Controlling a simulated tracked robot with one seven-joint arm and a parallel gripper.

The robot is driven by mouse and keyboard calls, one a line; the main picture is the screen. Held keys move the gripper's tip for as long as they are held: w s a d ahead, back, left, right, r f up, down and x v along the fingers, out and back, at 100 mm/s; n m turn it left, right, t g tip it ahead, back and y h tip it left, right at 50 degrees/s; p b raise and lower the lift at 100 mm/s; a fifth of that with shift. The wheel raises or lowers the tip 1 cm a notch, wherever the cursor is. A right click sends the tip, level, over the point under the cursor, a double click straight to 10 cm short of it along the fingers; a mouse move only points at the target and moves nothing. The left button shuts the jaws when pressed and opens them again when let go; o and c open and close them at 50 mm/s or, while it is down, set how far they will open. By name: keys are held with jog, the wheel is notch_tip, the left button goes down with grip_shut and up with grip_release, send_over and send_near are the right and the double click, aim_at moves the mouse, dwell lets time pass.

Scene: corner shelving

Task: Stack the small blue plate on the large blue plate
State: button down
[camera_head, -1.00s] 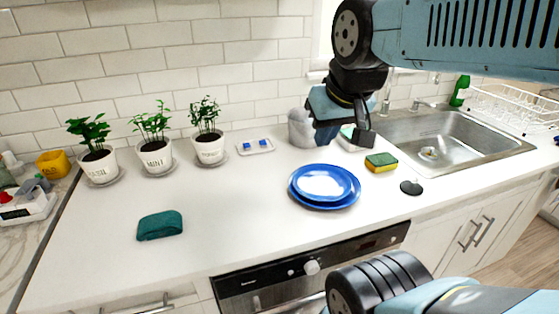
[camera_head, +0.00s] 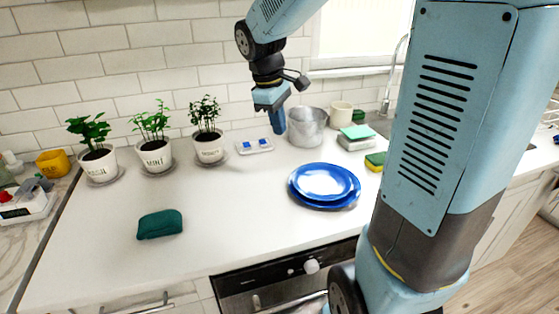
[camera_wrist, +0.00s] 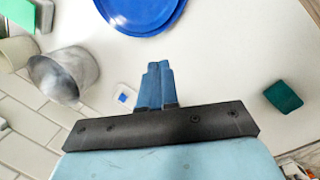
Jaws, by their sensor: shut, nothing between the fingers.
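The small blue plate (camera_head: 323,181) lies on the large blue plate (camera_head: 318,203) on the white counter, right of the middle in the head view. The large plate's rim shows around its lower edge. In the wrist view a blue plate (camera_wrist: 141,12) is cut off by the top edge. My gripper (camera_head: 279,128) is shut and empty. It points down above the back of the counter, between the tray with blue pieces and the metal pot, apart from the plates. Its closed fingers (camera_wrist: 154,82) also show in the wrist view.
A metal pot (camera_head: 307,127) stands just right of my gripper. A small white tray (camera_head: 254,146) is left of it. Three potted herbs (camera_head: 156,157) line the wall. A green cloth (camera_head: 160,224) lies front left. A sponge (camera_head: 375,161) is right of the plates. The counter's middle is clear.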

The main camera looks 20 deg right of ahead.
aim_at(297, 173)
jog(key=w+a+f+n+g, duration=0.2)
jog(key=w+f+n, duration=0.1)
jog(key=w+f, duration=0.3)
jog(key=x, duration=0.9)
jog(key=shift+w+d+f, duration=0.1)
jog(key=shift+w+d, duration=0.1)
jog(key=shift+d, duration=0.2)
jog(key=d, duration=0.1)
jog(key=s+d, duration=0.1)
jog(key=shift+s+d+f, duration=0.15)
jog(key=shift+s+d, duration=0.05)
jog(key=shift+d, duration=0.1)
jog(key=shift+s+d, duration=0.25)
jog(key=shift+d, duration=0.25)
jog(key=shift+d, duration=0.1)
jog(key=shift+s+d, duration=0.45)
jog(key=shift+d, duration=0.35)
